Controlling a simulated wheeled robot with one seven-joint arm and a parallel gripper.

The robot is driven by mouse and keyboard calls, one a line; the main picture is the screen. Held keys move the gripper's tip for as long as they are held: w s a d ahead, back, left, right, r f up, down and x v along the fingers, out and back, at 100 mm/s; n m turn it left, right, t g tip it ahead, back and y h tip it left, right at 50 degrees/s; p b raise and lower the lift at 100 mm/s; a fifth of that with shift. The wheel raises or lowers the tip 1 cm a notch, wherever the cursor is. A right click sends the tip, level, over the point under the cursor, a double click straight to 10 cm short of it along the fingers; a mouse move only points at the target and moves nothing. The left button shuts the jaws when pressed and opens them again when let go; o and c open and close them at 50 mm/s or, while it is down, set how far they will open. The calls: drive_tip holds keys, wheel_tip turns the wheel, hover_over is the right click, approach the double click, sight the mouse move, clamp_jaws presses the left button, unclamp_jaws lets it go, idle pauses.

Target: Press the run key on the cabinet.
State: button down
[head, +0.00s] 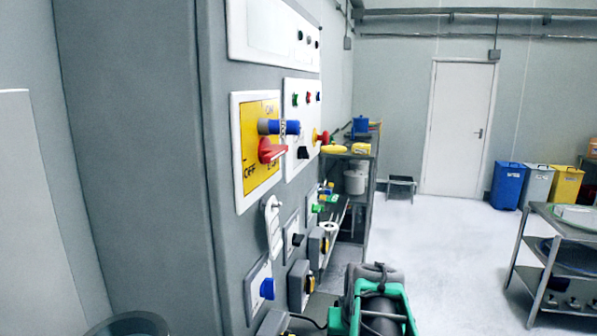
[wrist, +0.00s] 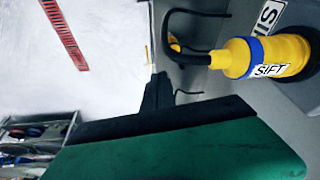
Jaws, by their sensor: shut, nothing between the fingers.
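The grey cabinet (head: 140,150) fills the left of the head view, its control face seen at a steep angle. No run label is readable, so I cannot tell which is the run key. My gripper (head: 378,270) is low in front of the cabinet, apart from these buttons. In the wrist view my gripper (wrist: 157,92) is shut and empty, with a yellow plug (wrist: 265,57) marked SIFT beyond it.
A yellow ON/OFF plate (head: 257,165) has a red handle (head: 271,150) and a blue cylinder (head: 278,127) sticking out. Sockets and switches fill the lower face. A shelf (head: 363,160) stands beyond the cabinet, a metal table (head: 540,240) at right. Floor between is clear.

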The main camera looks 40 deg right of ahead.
sight(297, 100)
drive_tip(key=w+d+r, duration=0.1)
drive_tip(key=d, duration=0.5)
drive_tip(key=w+d+r+n+t+h, duration=0.2)
drive_tip(key=w+d+r+n+t, duration=0.3)
drive_tip(key=r, duration=0.5)
drive_tip(key=w+d+r+n+t+h, duration=0.2)
drive_tip(key=w+d+r+t, duration=0.15)
drive_tip(key=w+r, duration=0.55)
wheel_tip(297, 100, up, 16)
drive_tip(key=d+n+t, duration=0.1)
drive_tip(key=n+t, duration=0.4)
drive_tip(key=n, duration=0.1)
drive_tip(key=s+a+r+n+t+y, duration=0.1)
drive_tip(key=a+r+n+t+y, duration=0.1)
drive_tip(key=r, duration=0.5)
drive_tip(key=s+a+r+n+t+y, duration=0.1)
drive_tip(key=a+r+n+t+y, duration=0.1)
drive_tip(key=r+n, duration=0.5)
drive_tip(key=shift+s+a+r+t+y+b, duration=0.4)
drive_tip(key=shift+r+t+y, duration=0.25)
drive_tip(key=shift+t, duration=0.5)
drive_tip(key=w+a, duration=0.5)
drive_tip(key=w, duration=0.2)
